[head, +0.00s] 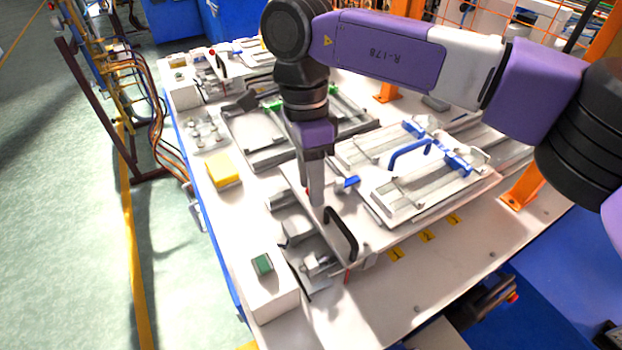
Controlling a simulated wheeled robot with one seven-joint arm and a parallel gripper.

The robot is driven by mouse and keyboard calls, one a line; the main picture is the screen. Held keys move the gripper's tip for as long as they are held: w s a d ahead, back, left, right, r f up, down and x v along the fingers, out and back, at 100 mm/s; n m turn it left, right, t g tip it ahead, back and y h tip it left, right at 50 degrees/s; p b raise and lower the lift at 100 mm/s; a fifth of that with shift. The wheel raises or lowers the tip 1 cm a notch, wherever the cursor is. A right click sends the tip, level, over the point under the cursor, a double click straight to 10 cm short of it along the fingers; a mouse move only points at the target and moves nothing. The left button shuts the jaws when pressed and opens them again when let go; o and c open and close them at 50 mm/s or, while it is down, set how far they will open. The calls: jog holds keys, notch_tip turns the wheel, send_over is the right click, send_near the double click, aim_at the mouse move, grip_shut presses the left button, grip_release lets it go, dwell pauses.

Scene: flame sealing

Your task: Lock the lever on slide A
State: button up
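My gripper (315,192) points straight down over the left end of the near slide plate (378,238). Its narrow tip is beside the top of a black handle (342,232) that stands up at that end. I cannot tell whether it touches the handle or whether its fingers are open. A metal clamp mechanism (318,264) sits at the left of the handle, near a white box with a green button (263,264). No label naming slide A can be read, and which part is its lever is unclear.
A fixture with a blue handle (409,151) lies on the near plate. A second fixture with green parts (250,135) is behind my wrist. A yellow block (223,170) lies on the white table (450,262). Orange posts (524,186) stand at the right.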

notch_tip(320, 180, up, 8)
jog(key=w+b, duration=0.1)
jog(key=shift+w+a+f, duration=0.2)
jog(key=shift+a, duration=0.05)
dwell(0.4)
